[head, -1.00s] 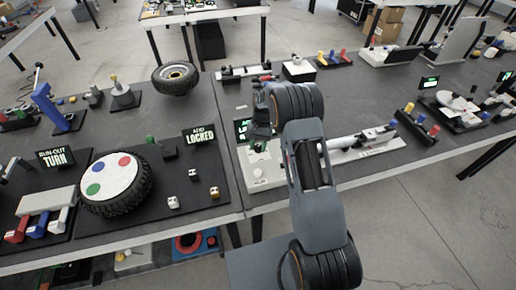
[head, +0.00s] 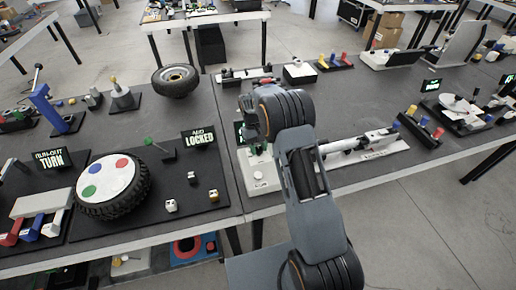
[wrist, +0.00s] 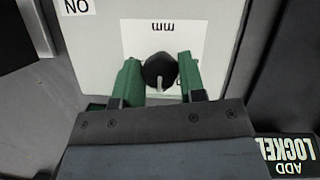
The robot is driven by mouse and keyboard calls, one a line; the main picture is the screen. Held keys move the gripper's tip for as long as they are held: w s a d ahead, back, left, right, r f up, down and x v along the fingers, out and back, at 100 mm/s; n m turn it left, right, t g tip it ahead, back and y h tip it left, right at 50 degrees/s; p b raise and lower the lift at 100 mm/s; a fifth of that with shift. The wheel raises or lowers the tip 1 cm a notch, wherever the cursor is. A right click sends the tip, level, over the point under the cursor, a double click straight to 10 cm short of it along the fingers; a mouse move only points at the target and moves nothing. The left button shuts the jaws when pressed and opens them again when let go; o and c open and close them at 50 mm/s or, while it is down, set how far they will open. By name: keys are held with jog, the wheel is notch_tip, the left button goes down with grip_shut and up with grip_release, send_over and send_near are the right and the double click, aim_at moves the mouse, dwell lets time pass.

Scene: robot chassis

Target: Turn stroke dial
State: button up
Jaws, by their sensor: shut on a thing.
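The stroke dial is a round black knob (wrist: 160,72) with a pale pointer mark, on a white label marked "mm" on a light panel (wrist: 105,45). My gripper (wrist: 160,82) has its two green fingers on either side of the knob, shut on it. The pointer mark faces toward the bottom of the wrist view. In the head view my arm covers the knob, and my gripper is mostly hidden behind the wrist. The white unit's base (head: 262,180) shows left of my arm.
A tire with a white disc (head: 112,183) lies further left. A long white shaft assembly (head: 360,145) extends to the right of my arm.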

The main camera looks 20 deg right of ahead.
jog(key=shift+n, duration=0.3)
jog(key=o, duration=0.9)
jog(key=v, duration=1.4)
jog(key=shift+s+a+b, duration=0.1)
jog(key=shift+s+b, duration=0.05)
jog(key=shift+b, duration=0.2)
